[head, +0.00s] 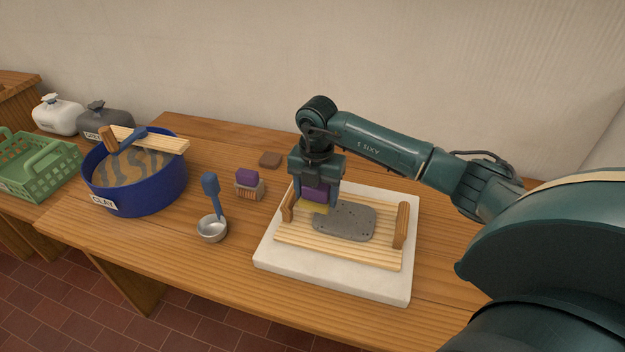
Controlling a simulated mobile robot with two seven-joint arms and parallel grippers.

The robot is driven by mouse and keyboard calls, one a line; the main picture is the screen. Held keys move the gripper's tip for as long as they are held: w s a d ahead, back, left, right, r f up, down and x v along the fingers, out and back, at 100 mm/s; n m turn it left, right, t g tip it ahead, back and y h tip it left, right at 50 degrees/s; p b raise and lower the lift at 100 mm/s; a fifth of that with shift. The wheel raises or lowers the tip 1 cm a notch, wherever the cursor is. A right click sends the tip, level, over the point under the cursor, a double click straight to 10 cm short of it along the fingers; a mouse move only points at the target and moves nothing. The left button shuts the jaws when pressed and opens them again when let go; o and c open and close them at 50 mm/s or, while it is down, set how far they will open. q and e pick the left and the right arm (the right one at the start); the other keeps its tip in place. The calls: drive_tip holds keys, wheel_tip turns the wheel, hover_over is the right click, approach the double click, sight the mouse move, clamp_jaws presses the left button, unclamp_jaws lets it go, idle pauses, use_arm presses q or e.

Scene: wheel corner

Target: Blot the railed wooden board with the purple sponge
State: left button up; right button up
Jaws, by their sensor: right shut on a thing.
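My right gripper (318,198) points down and is shut on the purple sponge (315,191). A yellow layer shows on the sponge's underside. The railed wooden board (340,249) is pale and slatted, with a brown rail at its left and right ends. It lies on a thick white slab (335,282). A flat grey speckled piece (345,222) lies on the board. The sponge is over the board's left rear part, beside the grey piece; I cannot tell whether it touches the board. My left gripper is out of view.
A blue clay tub (138,198), green basket (40,170) and two jugs stand farther left.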

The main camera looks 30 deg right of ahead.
sight(318, 221)
drive_tip(key=shift+f+b, duration=1.65)
drive_tip(key=shift+f, duration=0.35)
drive_tip(key=shift+f+b, duration=0.35)
drive_tip(key=shift+f, duration=0.05)
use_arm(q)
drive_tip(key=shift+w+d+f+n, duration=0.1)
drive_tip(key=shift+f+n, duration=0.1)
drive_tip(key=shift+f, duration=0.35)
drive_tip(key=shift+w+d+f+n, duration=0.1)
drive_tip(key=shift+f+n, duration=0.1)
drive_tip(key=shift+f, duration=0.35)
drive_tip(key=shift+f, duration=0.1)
use_arm(e)
drive_tip(key=shift+f, duration=0.2)
drive_tip(key=shift+f+b, duration=0.3)
drive_tip(key=shift+f, duration=0.1)
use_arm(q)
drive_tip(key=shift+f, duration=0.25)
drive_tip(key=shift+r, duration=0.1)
use_arm(e)
drive_tip(key=shift+s+d, duration=0.1)
drive_tip(key=shift+s, duration=0.1)
